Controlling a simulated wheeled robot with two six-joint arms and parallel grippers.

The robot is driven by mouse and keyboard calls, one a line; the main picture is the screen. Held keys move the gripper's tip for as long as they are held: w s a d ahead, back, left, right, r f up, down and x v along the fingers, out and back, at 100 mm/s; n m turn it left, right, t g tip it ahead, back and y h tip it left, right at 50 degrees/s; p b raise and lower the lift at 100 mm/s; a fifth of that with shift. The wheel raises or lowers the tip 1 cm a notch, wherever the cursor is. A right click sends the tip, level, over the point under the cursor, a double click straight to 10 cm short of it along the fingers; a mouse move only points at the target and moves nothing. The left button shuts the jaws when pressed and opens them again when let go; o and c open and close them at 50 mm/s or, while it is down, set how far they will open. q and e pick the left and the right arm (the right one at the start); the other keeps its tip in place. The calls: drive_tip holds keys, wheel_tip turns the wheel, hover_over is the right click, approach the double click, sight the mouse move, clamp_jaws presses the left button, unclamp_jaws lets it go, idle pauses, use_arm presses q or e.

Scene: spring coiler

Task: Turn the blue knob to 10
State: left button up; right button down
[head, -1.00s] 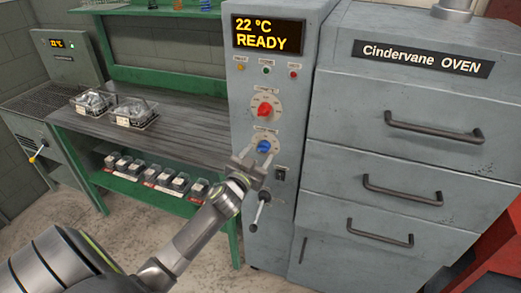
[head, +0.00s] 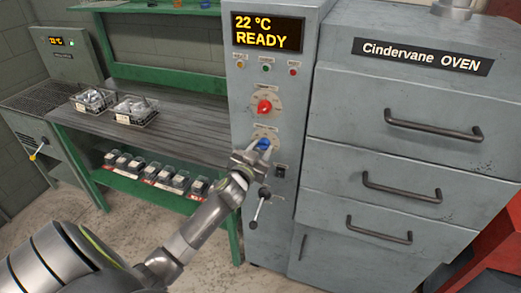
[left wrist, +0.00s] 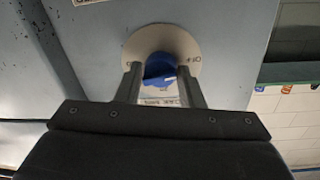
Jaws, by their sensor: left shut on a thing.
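The blue knob (head: 264,144) sits on a round white dial on the grey control column, below a red knob (head: 264,107). My left gripper (head: 259,150) is at the blue knob, with its fingers on either side of it, shut on it. In the left wrist view the blue knob (left wrist: 160,68) shows between the two fingers (left wrist: 160,84), in front of the pale dial (left wrist: 160,42). The dial's numbers are too small or hidden to read, so I cannot tell the knob's setting. My right gripper is not in view.
The display (head: 268,35) reads 22 °C READY. A black switch (head: 281,171) and a lever (head: 261,204) are just below the knob. The oven (head: 405,150) with its drawer handles stands to the right. A bench (head: 175,135) with wire baskets stands to the left.

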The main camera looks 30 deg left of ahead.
use_arm(q)
drive_tip(key=shift+r+m, duration=0.1)
drive_tip(key=shift+m, duration=0.2)
drive_tip(key=m+p, duration=0.2)
drive_tip(key=m, duration=0.2)
drive_tip(key=shift+r+p, duration=0.15)
drive_tip(key=shift+p, duration=0.25)
drive_tip(key=shift+m+g+p, duration=0.4)
drive_tip(key=shift+m+p, duration=0.55)
drive_tip(key=shift+m, duration=1.45)
drive_tip(key=o, duration=0.9)
drive_tip(key=shift+o, duration=0.2)
